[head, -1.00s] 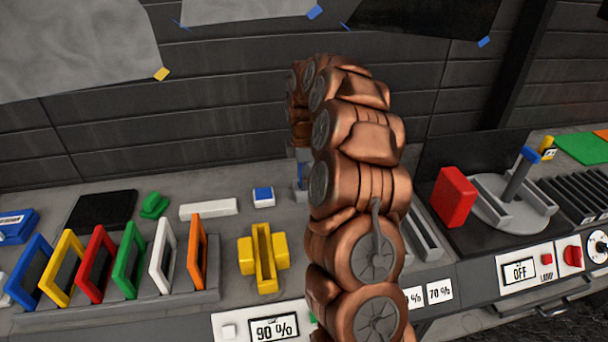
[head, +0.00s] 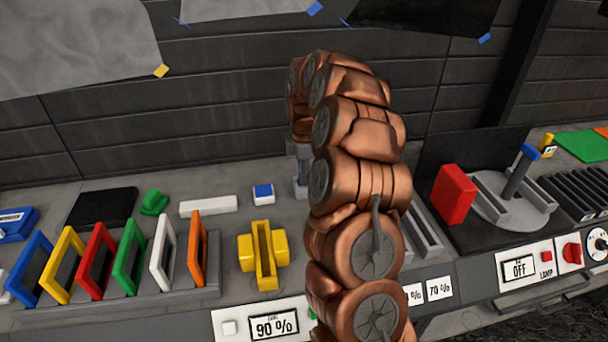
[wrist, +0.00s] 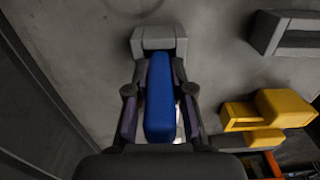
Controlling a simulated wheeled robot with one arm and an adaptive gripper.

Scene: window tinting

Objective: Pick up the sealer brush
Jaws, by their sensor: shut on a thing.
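The sealer brush shows in the wrist view as a long blue handle (wrist: 160,98) in the middle of the picture. Its far end meets a light grey block (wrist: 158,40), which looks like its holder; I cannot tell whether they touch. My gripper (wrist: 159,92) has one dark finger on each side of the blue handle and is shut on it. The bristles are not visible. In the head view my copper arm hides most of this spot; only a small part of my gripper (head: 303,152) shows left of the arm, above the bench.
A yellow cross-shaped holder (head: 264,258) stands left of my arm. Several coloured frames (head: 128,258) stand in a rack further left. A white block with a blue top (head: 263,194) lies behind the yellow holder. A red block (head: 453,194) and turntable (head: 510,205) are right.

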